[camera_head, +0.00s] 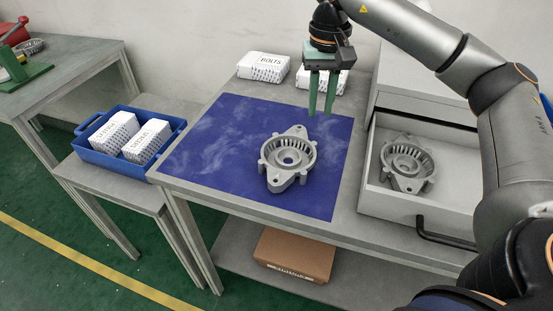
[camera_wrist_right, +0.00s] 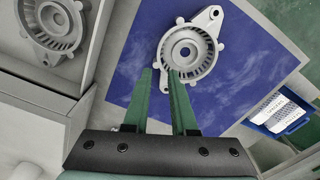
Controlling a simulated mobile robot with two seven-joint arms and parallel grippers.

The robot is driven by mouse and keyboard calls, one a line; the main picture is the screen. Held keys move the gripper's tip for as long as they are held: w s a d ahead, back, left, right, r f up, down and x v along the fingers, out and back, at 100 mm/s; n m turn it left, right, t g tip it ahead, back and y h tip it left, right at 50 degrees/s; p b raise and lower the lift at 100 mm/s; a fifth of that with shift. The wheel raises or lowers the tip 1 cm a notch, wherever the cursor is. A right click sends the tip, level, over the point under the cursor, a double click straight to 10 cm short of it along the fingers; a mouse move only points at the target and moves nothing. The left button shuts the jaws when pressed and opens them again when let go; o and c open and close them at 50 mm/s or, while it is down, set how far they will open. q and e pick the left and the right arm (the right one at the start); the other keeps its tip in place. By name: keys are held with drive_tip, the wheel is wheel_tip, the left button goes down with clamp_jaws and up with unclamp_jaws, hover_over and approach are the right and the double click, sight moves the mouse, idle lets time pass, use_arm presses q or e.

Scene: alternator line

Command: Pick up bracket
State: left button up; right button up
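A grey metal bracket (camera_head: 288,158) with a round vented middle and lugs lies flat on the blue mat (camera_head: 215,150). It also shows in the right wrist view (camera_wrist_right: 204,62), just beyond the fingertips. A second, similar grey bracket (camera_head: 408,163) lies inside the open drawer (camera_head: 375,195) at the right; it shows at the upper left of the right wrist view (camera_wrist_right: 45,30). My right gripper (camera_head: 320,112) has two green fingers pointing down, parted and empty, above the far part of the mat. It touches neither bracket. My left gripper is not in view.
White boxes, one marked BOLTS (camera_head: 263,67), stand at the table's back; another (camera_head: 325,80) is partly behind my right gripper. A blue crate (camera_head: 127,170) with two white boxes stands on a lower table at left. A cardboard box (camera_head: 293,255) lies on the shelf below.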

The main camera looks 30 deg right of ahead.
hover_over(314, 150)
drive_tip(key=f, duration=0.4)
drive_tip(key=s+f, duration=0.1)
drive_tip(key=f, duration=0.1)
drive_tip(key=shift+w+f, duration=0.2)
drive_tip(key=shift+f, duration=1.4)
drive_tip(key=shift+w+f, duration=0.15)
drive_tip(key=shift+f, duration=1.4)
clamp_jaws()
drive_tip(key=shift+w+r, duration=0.1)
drive_tip(key=shift+r, duration=0.05)
